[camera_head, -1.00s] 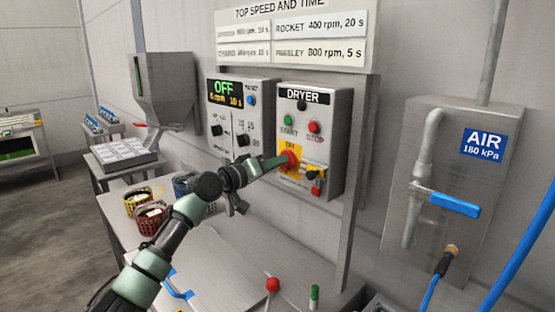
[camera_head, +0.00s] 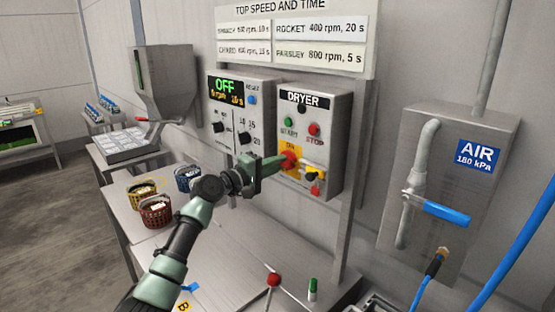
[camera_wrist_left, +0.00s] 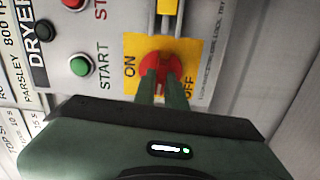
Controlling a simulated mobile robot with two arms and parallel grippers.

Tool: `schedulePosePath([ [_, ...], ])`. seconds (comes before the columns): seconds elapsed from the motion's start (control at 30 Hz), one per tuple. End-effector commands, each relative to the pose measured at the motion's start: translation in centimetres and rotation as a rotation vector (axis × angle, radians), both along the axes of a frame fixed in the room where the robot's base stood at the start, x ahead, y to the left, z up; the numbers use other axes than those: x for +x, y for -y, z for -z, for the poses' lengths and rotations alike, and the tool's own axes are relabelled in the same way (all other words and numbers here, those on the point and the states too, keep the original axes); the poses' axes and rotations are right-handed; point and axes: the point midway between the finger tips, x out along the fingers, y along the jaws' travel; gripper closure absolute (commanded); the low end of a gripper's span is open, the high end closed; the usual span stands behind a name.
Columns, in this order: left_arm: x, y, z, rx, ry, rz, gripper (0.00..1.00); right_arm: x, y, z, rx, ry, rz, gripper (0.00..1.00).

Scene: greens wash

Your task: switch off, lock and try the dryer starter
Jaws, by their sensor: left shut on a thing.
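The dryer starter (camera_head: 315,140) is a grey wall box with a DRYER label, a green START button (camera_head: 288,122) and a red STOP button (camera_head: 314,129). Its red rotary switch (camera_head: 289,159) sits on a yellow plate marked ON and OFF; the switch also shows in the left wrist view (camera_wrist_left: 160,65). My left gripper (camera_head: 280,161) is shut on the red switch, its green fingers on either side of the handle. The handle's exact angle is partly hidden by the fingers. A small yellow and red item (camera_head: 313,173) hangs right of the switch. My right gripper is not in view.
Left of the starter is a speed panel (camera_head: 239,90) reading OFF. An air box (camera_head: 450,130) with a blue lever (camera_head: 446,211) is on the right. Baskets (camera_head: 156,212) and a red-knobbed lever (camera_head: 273,280) are on the bench below.

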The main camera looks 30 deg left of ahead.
Motion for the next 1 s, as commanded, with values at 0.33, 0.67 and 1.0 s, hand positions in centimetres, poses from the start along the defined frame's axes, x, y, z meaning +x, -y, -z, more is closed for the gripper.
schedulePosePath([
  [0.33,0.0,-0.01,0.08,-0.081,-0.029,0.0,1.0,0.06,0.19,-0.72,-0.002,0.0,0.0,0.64],
  [0.67,0.0,-0.01,0.13,-0.088,-0.031,0.0,1.0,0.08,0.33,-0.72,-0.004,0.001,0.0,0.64],
  [1.0,0.0,0.0,0.09,-0.086,-0.03,0.0,0.67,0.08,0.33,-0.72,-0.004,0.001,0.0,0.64],
])
